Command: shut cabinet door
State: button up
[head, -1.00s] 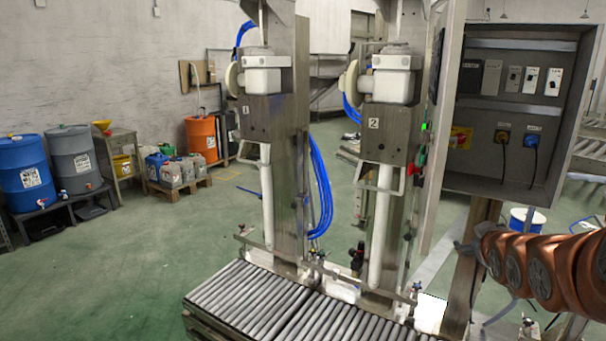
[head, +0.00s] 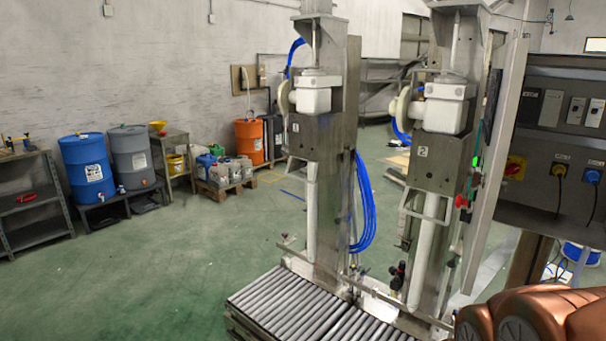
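The grey control cabinet (head: 540,136) stands at the right and is cut off by the picture edge. Its front is open to view, with switches, a yellow-and-red knob and two plugged sockets inside. The cabinet door (head: 497,155) appears as a tall, narrow metal panel at the cabinet's left side. It stands open, swung out and seen nearly edge-on. Copper-coloured links of my arm show at the bottom right, below the cabinet. My gripper is out of view, so its distance to the door cannot be told.
Two filling columns, marked 1 (head: 318,140) and 2 (head: 440,152), stand left of the door behind a roller conveyor (head: 285,305). Blue (head: 86,168) and grey drums, an orange drum (head: 249,142) and canisters line the back wall. Green floor at the left is clear.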

aim_at(511, 57)
jog(key=u, duration=2.05)
jog(key=k, duration=0.4)
